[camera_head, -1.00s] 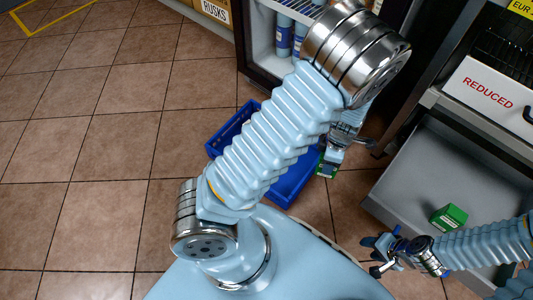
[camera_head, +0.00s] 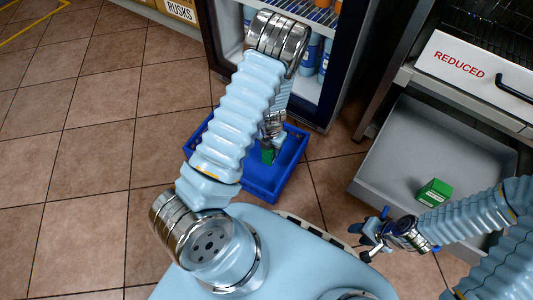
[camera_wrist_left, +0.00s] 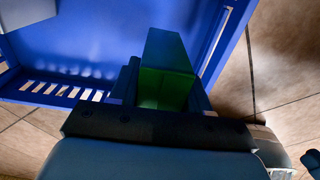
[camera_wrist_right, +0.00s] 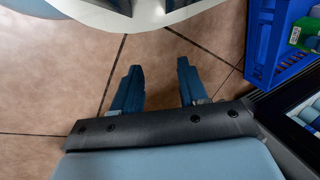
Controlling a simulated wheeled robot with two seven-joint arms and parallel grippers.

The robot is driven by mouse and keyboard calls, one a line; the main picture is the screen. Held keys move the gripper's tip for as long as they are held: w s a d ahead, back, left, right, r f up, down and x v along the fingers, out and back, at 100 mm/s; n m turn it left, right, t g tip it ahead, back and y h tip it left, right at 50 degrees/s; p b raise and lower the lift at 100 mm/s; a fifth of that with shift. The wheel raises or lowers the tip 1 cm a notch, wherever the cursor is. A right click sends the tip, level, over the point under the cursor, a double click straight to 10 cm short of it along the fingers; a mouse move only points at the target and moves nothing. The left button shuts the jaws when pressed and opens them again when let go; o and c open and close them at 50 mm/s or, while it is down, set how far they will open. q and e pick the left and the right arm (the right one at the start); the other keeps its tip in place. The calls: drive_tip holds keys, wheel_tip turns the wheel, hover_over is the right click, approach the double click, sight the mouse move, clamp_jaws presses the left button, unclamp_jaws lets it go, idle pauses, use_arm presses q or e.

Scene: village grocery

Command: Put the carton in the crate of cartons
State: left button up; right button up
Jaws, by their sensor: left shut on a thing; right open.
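My left gripper (camera_head: 270,142) is shut on a green carton (camera_head: 268,155). In the left wrist view the carton (camera_wrist_left: 165,72) stands out between the fingers, over the blue crate (camera_wrist_left: 85,45). In the head view the crate (camera_head: 266,190) is on the floor, partly hidden by my left arm, and the carton is within its outline. I cannot tell whether the carton touches the crate's bottom. The right wrist view shows the crate (camera_wrist_right: 262,60) and the carton (camera_wrist_right: 304,36) at the upper right. My right gripper (camera_head: 371,240) is open and empty; its fingers (camera_wrist_right: 158,88) are apart above the floor.
Another green carton (camera_head: 434,191) lies in the open grey drawer (camera_head: 400,150) at the right, below a panel marked REDUCED (camera_head: 470,65). A fridge with bottles (camera_head: 312,55) stands behind the crate. Tiled floor at the left is clear.

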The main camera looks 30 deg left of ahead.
use_arm(q)
drive_tip(key=shift+w+a+f, duration=0.25)
drive_tip(key=shift+a+f, duration=0.15)
drive_tip(key=shift+f, duration=0.2)
drive_tip(key=shift+w+a+f, duration=0.25)
drive_tip(key=shift+a+f, duration=0.1)
drive_tip(key=shift+f, duration=0.2)
drive_tip(key=shift+w+a+f+b, duration=0.15)
drive_tip(key=shift+f+b, duration=0.3)
drive_tip(key=shift+f, duration=0.5)
drive_tip(key=shift+a+f+b, duration=0.15)
drive_tip(key=shift+f+b, duration=0.3)
drive_tip(key=shift+f, duration=0.45)
drive_tip(key=shift+f, duration=0.1)
drive_tip(key=o, duration=1.2)
drive_tip(key=shift+o, duration=0.2)
